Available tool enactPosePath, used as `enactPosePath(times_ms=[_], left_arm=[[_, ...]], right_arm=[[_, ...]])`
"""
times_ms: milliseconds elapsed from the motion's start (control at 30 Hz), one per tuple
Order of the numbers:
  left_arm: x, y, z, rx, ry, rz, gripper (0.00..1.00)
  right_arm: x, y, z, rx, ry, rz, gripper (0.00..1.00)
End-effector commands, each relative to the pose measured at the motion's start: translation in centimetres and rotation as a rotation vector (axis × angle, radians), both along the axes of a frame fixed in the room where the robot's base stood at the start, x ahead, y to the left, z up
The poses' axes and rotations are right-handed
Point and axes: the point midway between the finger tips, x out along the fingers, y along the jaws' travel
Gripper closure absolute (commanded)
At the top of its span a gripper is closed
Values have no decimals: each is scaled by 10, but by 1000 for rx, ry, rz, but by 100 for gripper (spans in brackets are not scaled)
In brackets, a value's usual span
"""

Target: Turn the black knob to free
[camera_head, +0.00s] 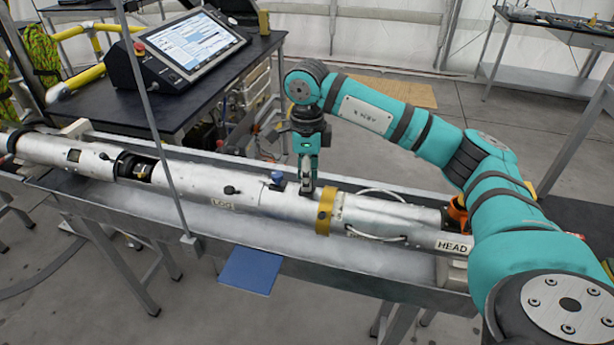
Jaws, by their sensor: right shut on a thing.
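A long silvery tube (180,180) lies along a metal trough. My right gripper (307,186) comes down upright from above onto the top of the tube, between a blue-topped fitting (278,178) and a yellow ring (326,212). Its fingers are shut on a small dark knob at the tube's surface, and they hide most of it. Which way the knob is turned cannot be seen. Another small black knob (229,190) sticks up from the tube further left, clear of the gripper. My left gripper is not in view.
The trough (130,206) stands on metal legs. A thin upright rod (160,130) rises at its front side. A blue plate (251,270) juts out in front. A tilted screen (192,41) stands on a black table behind. A label reading HEAD (453,246) is at the right end.

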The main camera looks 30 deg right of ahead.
Motion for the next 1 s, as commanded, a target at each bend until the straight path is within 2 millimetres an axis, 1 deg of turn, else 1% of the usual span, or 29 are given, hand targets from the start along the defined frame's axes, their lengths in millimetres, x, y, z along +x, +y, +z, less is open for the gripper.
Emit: enactPosePath(times_ms=[33,333,367,500,533,833,933,1000], left_arm=[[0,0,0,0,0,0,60],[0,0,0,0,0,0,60],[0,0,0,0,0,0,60],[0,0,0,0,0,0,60],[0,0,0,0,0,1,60],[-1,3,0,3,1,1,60],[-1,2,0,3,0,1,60],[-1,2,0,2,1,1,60]], right_arm=[[1,-1,2,0,-7,-1,100],[2,-1,3,0,-7,-1,100],[2,-1,3,0,-7,-1,72],[1,-1,2,0,-5,-1,54],[1,-1,2,0,-5,-1,52],[1,0,3,0,-4,0,52],[1,0,13,1,-6,0,52],[1,0,24,1,-7,1,52]])
